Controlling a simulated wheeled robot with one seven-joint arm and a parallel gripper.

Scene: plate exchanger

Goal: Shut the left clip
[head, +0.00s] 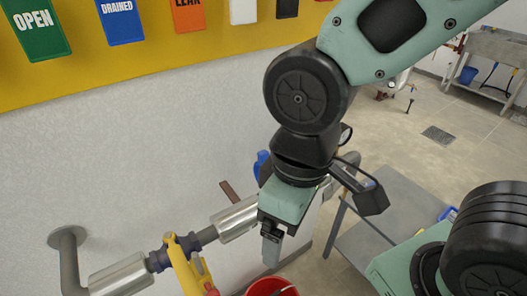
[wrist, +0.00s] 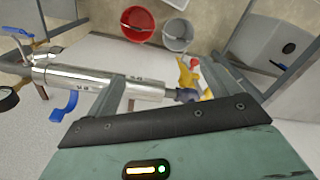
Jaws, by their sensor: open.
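A yellow clip (head: 186,268) with a red tip sits on the pipe joint between two silver pipe sections at the bottom of the head view. Its lever appears to stand away from the pipe, and its lower part is cut off by the frame. In the wrist view the clip (wrist: 188,78) with its red knob shows just beyond my fingers, towards the right one. My gripper (head: 271,250) points down to the right of the clip in the head view, apart from it. In the wrist view my gripper (wrist: 172,88) is open with nothing held.
The silver pipe (head: 236,220) runs along the white wall (head: 110,165). A blue lever (wrist: 66,107) and a gauge (wrist: 7,98) are at its far end. A red bucket (head: 271,288) is below; a grey bucket (wrist: 178,35) stands beside it. A grey table (head: 395,205) is right.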

